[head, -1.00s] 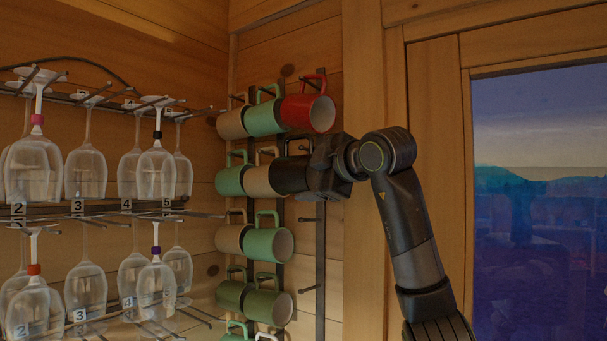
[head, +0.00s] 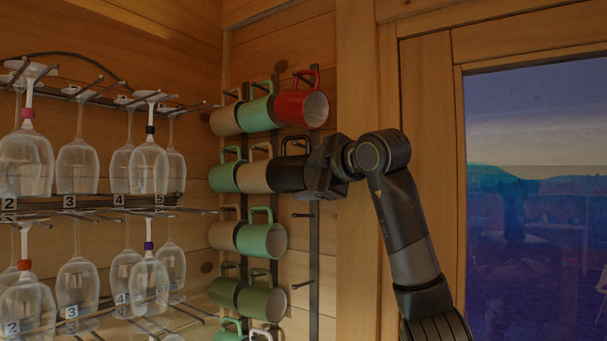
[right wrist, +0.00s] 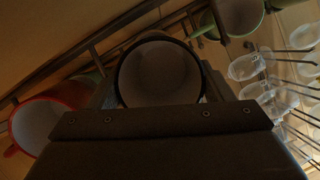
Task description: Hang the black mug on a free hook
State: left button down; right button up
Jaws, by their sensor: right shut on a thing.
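In the right wrist view the mug's round opening (right wrist: 160,73) is just beyond the gripper. The handle is close to a hook in that row; I cannot tell if the hook passes through it. Bare hooks show below in the same column, one at the third row (head: 303,215) and one at the fourth (head: 302,285). My left gripper is out of view.
A red mug (head: 303,106) hangs directly above, and a tan mug (head: 254,176) hangs close on the left. Several green and tan mugs fill the other columns. Wine glasses (head: 77,168) hang on racks at the left. A window (head: 530,190) is at the right.

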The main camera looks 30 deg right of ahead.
jog(key=shift+s+d, duration=0.1)
jog(key=shift+s, duration=0.05)
jog(key=shift+w, duration=0.2)
jog(key=shift+d, duration=0.3)
jog(key=shift+w+d, duration=0.2)
jog(key=shift+w, duration=0.25)
jog(key=shift+w+d+p, duration=0.15)
jog(key=shift+d+p, duration=0.25)
jog(key=shift+d, duration=0.1)
jog(key=shift+w, duration=0.15)
